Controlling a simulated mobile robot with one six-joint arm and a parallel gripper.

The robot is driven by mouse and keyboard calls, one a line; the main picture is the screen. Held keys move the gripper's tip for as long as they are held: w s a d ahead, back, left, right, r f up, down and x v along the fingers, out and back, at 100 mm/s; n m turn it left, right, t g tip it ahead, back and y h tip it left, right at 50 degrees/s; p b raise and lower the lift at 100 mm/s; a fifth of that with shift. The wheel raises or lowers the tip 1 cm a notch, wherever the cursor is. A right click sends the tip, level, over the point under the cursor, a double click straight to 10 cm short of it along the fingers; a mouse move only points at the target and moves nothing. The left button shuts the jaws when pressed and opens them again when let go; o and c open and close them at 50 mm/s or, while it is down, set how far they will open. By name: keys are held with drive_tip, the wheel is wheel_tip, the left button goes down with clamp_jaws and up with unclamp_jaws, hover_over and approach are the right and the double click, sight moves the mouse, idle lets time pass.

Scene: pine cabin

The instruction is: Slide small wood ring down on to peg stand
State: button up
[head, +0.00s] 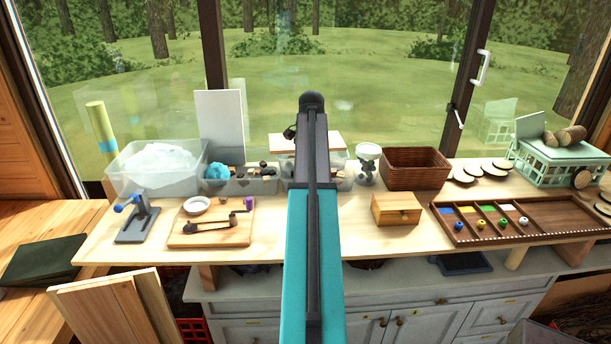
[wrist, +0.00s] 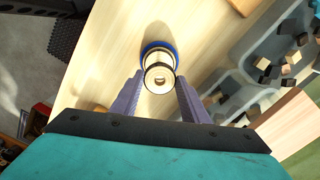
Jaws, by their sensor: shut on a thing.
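In the wrist view my gripper (wrist: 158,80) points down over the pale table, its two grey fingers on either side of a small pale wood ring (wrist: 160,70). The gripper is shut on this ring. A round wooden end shows within the ring's opening; I cannot tell whether the ring is around the peg or just above it. The peg stand (wrist: 158,46) shows as a blue round rim beyond the ring, in line with it. In the head view my own arm covers the middle of the table, and the ring, stand and fingers are hidden.
Clear bins of blocks (wrist: 265,65) lie right of the gripper in the wrist view. In the head view, a wicker basket (head: 416,168), small wooden box (head: 396,209) and sorting tray (head: 530,218) stand right of my arm. A wooden board (head: 212,230) with tools lies left.

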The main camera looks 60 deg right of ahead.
drive_tip(key=shift+s+d+f, duration=0.1)
drive_tip(key=shift+f, duration=0.15)
drive_tip(key=shift+s+f+b, duration=0.15)
drive_tip(key=shift+f+b, duration=0.15)
drive_tip(key=shift+f, duration=0.2)
drive_tip(key=shift+f+b, duration=0.45)
drive_tip(key=shift+f, duration=1.15)
drive_tip(key=shift+p, duration=0.35)
drive_tip(key=shift+f+b, duration=0.45)
drive_tip(key=shift+f, duration=0.65)
drive_tip(key=o, duration=1.3)
drive_tip(key=shift+c, duration=0.2)
drive_tip(key=shift+r, duration=0.1)
